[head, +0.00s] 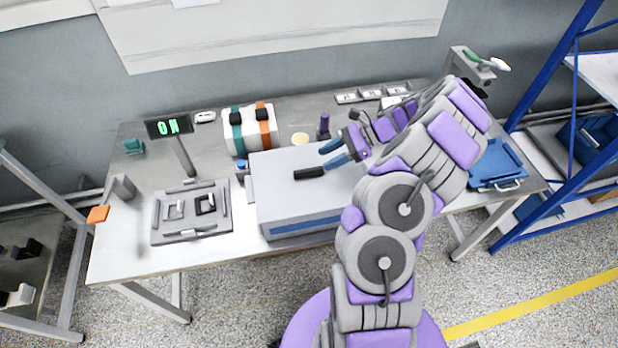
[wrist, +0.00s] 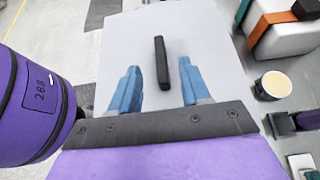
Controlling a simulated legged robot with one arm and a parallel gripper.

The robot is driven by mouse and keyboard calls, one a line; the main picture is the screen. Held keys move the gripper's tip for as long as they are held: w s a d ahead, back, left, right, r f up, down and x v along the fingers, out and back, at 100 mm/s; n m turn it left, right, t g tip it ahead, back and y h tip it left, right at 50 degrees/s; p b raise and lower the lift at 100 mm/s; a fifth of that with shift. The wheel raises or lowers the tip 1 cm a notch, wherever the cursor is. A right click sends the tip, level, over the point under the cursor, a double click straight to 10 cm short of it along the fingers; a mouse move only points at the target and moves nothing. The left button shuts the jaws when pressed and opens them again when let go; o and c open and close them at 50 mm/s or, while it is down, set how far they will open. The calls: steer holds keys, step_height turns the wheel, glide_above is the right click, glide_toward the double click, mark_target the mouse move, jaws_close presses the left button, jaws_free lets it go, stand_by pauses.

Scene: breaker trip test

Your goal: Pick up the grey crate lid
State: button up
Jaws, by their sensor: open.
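The grey crate lid (head: 283,184) lies flat on top of a blue-sided crate (head: 300,229) at the middle of the table. A black bar handle (head: 309,172) stands on the lid. In the wrist view the lid (wrist: 205,50) fills the middle, with its handle (wrist: 161,62) between and just beyond the blue fingertips. My gripper (head: 340,153) is open and empty, close to the handle on its right side in the head view. It also shows in the wrist view (wrist: 160,88), with a finger on either side. My arm hides the right part of the lid.
A grey panel with handles (head: 165,233) lies left of the crate. A white case with green and orange straps (head: 249,131) stands behind it. A purple-topped post (head: 324,125) and a cream disc (head: 300,139) are behind the lid.

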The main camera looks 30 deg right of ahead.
mark_target(311, 169)
steer(key=shift+w+a+f, duration=0.1)
steer(key=shift+a+f, duration=0.15)
steer(key=shift+a, duration=0.2)
steer(key=a+f+b, duration=0.1)
steer(key=w+a+f, duration=0.1)
steer(key=f, duration=0.1)
steer(key=shift+a+b, duration=0.25)
steer(key=shift+b, duration=0.1)
steer(key=shift+a, duration=0.35)
jaws_close()
